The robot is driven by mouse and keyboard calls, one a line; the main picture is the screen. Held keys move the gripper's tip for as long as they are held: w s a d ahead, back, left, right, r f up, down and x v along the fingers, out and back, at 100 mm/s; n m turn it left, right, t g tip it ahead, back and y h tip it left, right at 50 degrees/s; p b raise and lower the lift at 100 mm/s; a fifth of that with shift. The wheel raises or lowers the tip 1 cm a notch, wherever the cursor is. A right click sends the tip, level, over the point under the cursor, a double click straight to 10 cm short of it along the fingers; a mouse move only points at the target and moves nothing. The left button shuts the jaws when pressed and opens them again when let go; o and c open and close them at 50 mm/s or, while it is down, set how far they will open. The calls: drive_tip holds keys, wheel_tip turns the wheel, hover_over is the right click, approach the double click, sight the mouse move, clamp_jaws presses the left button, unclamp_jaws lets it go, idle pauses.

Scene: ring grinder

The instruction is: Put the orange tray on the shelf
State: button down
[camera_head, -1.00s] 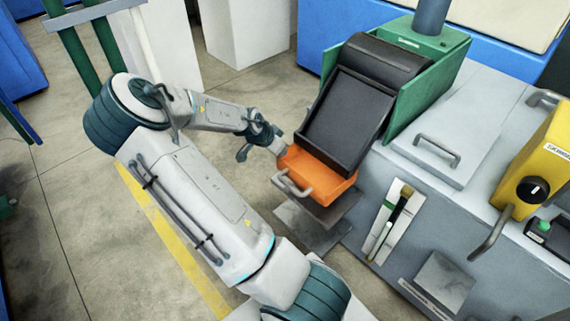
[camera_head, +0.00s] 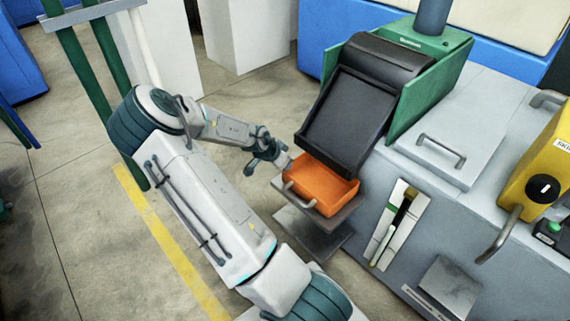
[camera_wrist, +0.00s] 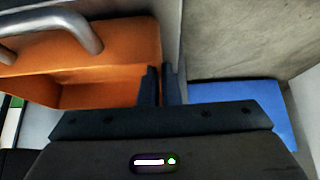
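The orange tray (camera_head: 325,187), with a grey handle on its front, sits at the lower end of the black chute, over the small grey metal shelf (camera_head: 345,213). It looks level and seems to rest on the shelf, though contact underneath is hidden. My gripper (camera_head: 284,160) is at the tray's left edge. In the wrist view the tray (camera_wrist: 100,45) fills the upper left, with its handle. My fingers (camera_wrist: 161,88) are close together across the tray's edge, with orange on one side and a grey surface on the other. They appear shut on that edge.
The black chute (camera_head: 350,115) in a green housing (camera_head: 425,85) hangs close above the tray's back. A lower grey plate (camera_head: 315,237) lies beneath the shelf. The grey machine body (camera_head: 450,215) with a brush holder (camera_head: 397,225) is at right. Open floor lies left.

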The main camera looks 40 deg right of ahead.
drive_tip(key=c, duration=2.1)
unclamp_jaws()
drive_tip(key=shift+f, duration=0.15)
drive_tip(key=o, duration=0.5)
drive_tip(key=shift+c, duration=0.2)
